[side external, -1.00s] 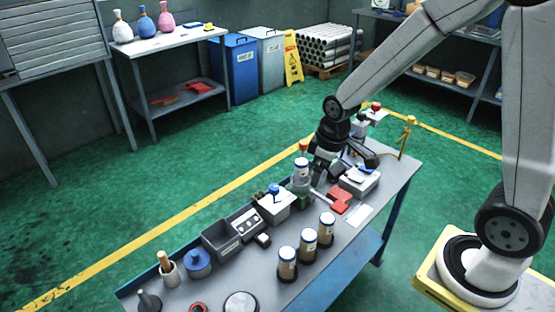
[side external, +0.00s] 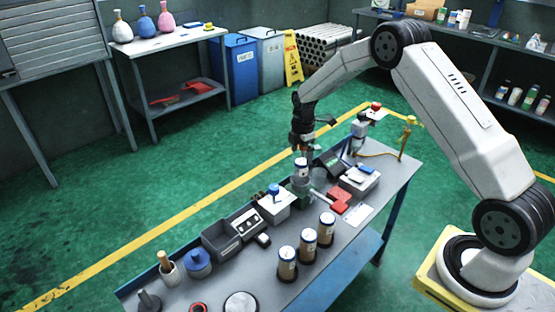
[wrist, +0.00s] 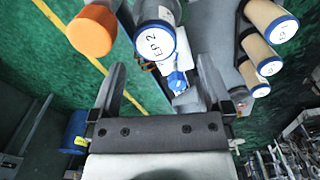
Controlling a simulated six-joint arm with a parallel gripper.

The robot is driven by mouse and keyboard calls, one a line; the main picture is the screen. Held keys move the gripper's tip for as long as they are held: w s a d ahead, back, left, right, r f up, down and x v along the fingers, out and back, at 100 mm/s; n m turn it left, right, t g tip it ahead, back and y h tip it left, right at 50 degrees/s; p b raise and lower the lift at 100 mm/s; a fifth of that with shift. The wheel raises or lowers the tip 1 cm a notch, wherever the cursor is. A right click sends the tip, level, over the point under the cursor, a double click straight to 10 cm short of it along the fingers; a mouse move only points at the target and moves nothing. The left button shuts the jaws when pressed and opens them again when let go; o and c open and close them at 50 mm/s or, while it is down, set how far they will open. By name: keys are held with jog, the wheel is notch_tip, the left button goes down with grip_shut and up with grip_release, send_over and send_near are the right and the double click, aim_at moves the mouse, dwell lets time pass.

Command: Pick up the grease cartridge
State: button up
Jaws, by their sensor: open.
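My gripper (side external: 303,148) is open, with nothing between its fingers; both spread fingers also show in the wrist view (wrist: 161,85). In the side view it hangs over the table, just above an upright pale cylinder (side external: 301,168) with a blue rim, standing in a green holder. In the wrist view a similar cylinder marked like "ED 2" (wrist: 155,40) lies past the fingertips, apart from them. An orange-capped cylinder (wrist: 92,31) stands left of it. Three tan, blue-rimmed cylinders (side external: 308,245) stand near the table's front. I cannot tell for sure which one is the grease cartridge.
The grey table (side external: 270,262) is crowded. A dark open bin (side external: 222,240), a white box with a blue knob (side external: 274,203), red blocks (side external: 340,200) and a white device (side external: 360,180) surround the holder. A yellow stand (side external: 407,135) rises at the far end.

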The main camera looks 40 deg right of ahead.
aim_at(300, 170)
jog(key=shift+w+d+f+n, duration=0.15)
jog(key=shift+d+f+n, duration=0.15)
jog(key=shift+f, duration=0.1)
jog(key=shift+f, duration=1.2)
jog(key=shift+f, duration=2.6)
jog(key=c, duration=1.3)
jog(key=shift+c, duration=0.2)
jog(key=shift+r, duration=0.2)
